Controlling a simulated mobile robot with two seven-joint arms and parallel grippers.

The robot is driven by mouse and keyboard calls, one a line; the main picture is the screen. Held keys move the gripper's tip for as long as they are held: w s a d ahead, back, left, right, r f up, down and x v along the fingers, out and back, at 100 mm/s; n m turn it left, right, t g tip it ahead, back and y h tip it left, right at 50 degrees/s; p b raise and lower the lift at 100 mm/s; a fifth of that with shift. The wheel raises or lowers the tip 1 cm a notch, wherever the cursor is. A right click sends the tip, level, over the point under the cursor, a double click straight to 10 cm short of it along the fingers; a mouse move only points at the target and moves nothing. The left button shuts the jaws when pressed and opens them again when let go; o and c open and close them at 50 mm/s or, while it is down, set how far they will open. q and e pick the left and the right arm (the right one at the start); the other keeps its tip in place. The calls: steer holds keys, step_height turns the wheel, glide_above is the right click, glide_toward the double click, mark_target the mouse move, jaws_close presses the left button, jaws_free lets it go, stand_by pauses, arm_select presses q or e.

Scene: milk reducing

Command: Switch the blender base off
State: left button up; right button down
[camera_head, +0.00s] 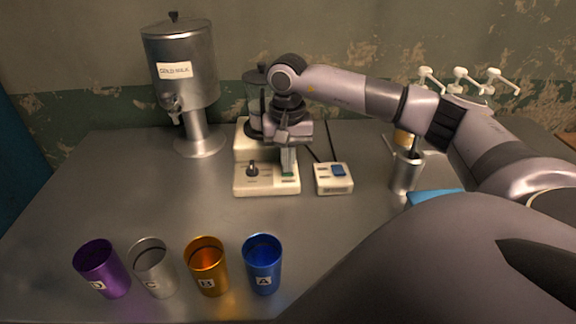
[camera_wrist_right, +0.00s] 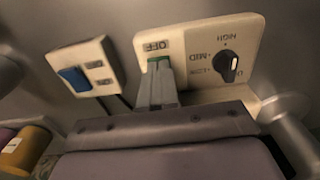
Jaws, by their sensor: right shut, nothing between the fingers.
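The cream blender base (camera_head: 250,180) stands at the middle of the table, with a dark speed knob (camera_head: 252,170) on its front. In the right wrist view the base's panel (camera_wrist_right: 192,50) carries the knob (camera_wrist_right: 226,66) with LOW, MID and HIGH marks, and a green switch marked OFF (camera_wrist_right: 152,46). My right gripper (camera_head: 288,168) is shut and empty, its fingertips at the green switch. It also shows in the right wrist view (camera_wrist_right: 158,66), where the fingertips cover part of the switch; I cannot tell whether they touch it. My left gripper is not in view.
A small box with a blue switch (camera_head: 334,180) is right of the base. A metal milk dispenser (camera_head: 182,75) stands at back left. Purple (camera_head: 101,268), silver (camera_head: 153,267), orange (camera_head: 207,266) and blue (camera_head: 262,264) cups line the front. A metal holder (camera_head: 406,175) is at right.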

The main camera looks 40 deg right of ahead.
steer(key=shift+r+p, duration=2.75)
steer(key=shift+r, duration=0.65)
steer(key=shift+s+f, duration=0.1)
